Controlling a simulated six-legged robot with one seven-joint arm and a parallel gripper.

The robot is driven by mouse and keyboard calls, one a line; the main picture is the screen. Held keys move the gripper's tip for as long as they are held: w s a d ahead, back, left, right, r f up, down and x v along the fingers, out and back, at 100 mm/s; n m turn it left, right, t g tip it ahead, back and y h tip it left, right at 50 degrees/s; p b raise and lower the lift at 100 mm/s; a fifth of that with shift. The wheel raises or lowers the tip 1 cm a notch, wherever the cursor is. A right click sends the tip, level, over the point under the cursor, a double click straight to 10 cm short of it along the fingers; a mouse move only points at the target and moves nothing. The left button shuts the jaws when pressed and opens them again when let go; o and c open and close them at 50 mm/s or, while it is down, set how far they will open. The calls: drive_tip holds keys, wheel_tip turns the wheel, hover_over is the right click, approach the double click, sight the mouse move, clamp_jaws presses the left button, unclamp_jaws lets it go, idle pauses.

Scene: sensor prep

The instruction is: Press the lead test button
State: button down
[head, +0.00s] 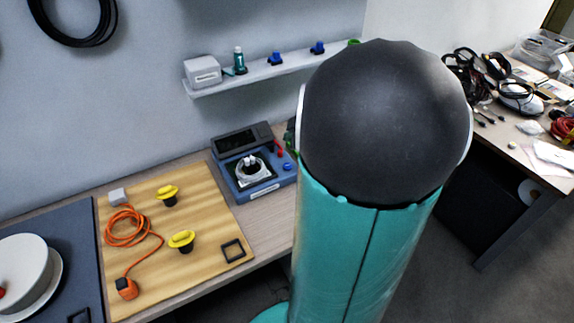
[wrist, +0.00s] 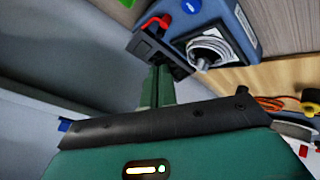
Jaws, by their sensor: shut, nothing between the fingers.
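A blue test device (head: 270,187) stands on the bench at the back wall, with a dark display housing (head: 238,141) behind its top face. A round blue button (head: 287,166) sits at the right of its top, and a red part (head: 279,151) is behind that. I cannot read which control is the lead test button. In the wrist view, the blue button (wrist: 191,5) is at the top edge and the red part (wrist: 155,22) is left of it. My gripper (wrist: 160,73) is shut and empty, near the dark housing; contact is unclear. My arm mostly hides it in the head view.
A coiled white lead (wrist: 212,48) lies on the device. Left of it, a wooden board (head: 207,205) holds an orange cable (head: 122,228) and two yellow-topped parts (head: 181,240). A wall shelf (head: 262,75) with small items hangs above. A cluttered table (head: 520,150) stands right.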

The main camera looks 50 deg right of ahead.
drive_tip(key=shift+f, duration=3.95)
drive_tip(key=shift+f, duration=0.4)
drive_tip(key=shift+f, duration=0.45)
drive_tip(key=shift+r, duration=0.85)
drive_tip(key=shift+r, duration=2.55)
